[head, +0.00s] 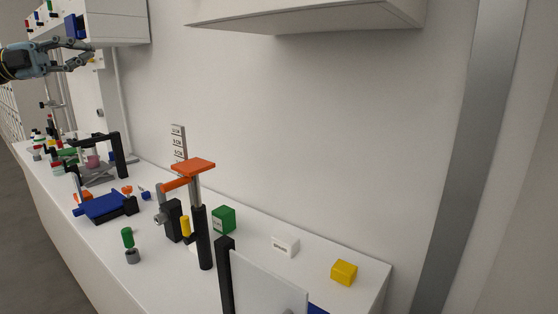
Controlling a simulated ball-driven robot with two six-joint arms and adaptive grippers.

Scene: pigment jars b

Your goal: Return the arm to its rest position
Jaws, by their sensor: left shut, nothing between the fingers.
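My left gripper (88,57) is at the upper left of the head view, raised well above the bench (150,263). Its arm comes in from the left edge. Its fingers are shut with nothing held, close in front of the lower part of a white wall cabinet (122,22). My right gripper is not in view.
A stand with an orange top (194,167) rises mid-bench. Green (224,219), white (286,246) and yellow (344,272) blocks lie along the wall. A blue device (103,207) and jars are further left. A white shelf (310,17) overhangs at the top.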

